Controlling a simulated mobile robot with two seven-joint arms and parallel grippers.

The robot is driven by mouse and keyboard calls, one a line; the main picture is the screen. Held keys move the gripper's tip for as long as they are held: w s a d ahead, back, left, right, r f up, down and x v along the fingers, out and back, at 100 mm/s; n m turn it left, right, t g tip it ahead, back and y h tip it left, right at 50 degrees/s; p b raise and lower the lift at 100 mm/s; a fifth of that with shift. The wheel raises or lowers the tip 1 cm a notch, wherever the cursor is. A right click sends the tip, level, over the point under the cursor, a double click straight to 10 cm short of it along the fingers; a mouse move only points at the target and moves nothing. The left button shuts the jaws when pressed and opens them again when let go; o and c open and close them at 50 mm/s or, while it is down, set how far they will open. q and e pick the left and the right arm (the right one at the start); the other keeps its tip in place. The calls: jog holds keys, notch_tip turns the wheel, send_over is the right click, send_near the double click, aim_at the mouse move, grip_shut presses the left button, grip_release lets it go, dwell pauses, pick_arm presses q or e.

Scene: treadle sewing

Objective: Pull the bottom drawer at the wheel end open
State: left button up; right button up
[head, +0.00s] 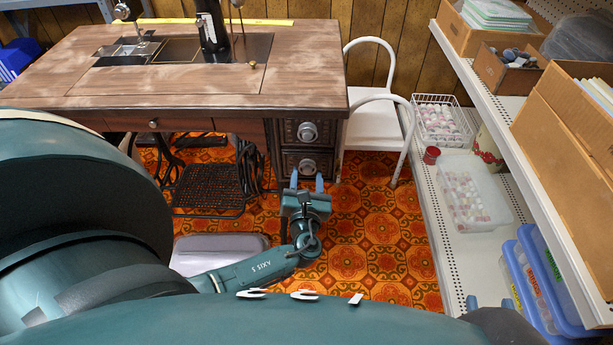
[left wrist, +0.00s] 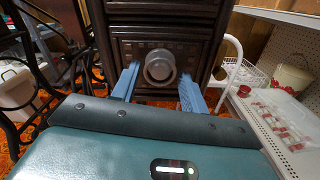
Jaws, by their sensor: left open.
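The treadle sewing table (head: 210,85) has two stacked dark carved drawers at its right end. The bottom drawer (head: 290,160) has a round metal knob (head: 308,166) and looks shut. In the left wrist view this drawer (left wrist: 130,50) and its knob (left wrist: 159,67) are straight ahead. My left gripper (head: 306,181) is open in front of the bottom drawer. Its two blue fingers (left wrist: 160,80) stand apart, one to each side of the knob in the picture, and I see no contact. The upper drawer (head: 292,131) has a similar knob. What looks like part of my right gripper (head: 490,304) shows at the lower right.
A white step stool (head: 370,125) stands just right of the drawers. A shelf unit with clear boxes (head: 475,195) and cartons (head: 565,140) lines the right side. The iron treadle (head: 210,185) is left of the drawers. The patterned floor (head: 375,235) before the stool is clear.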

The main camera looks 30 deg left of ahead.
pick_arm(q)
jog(key=shift+c, duration=0.3)
grip_shut()
dwell(0.3)
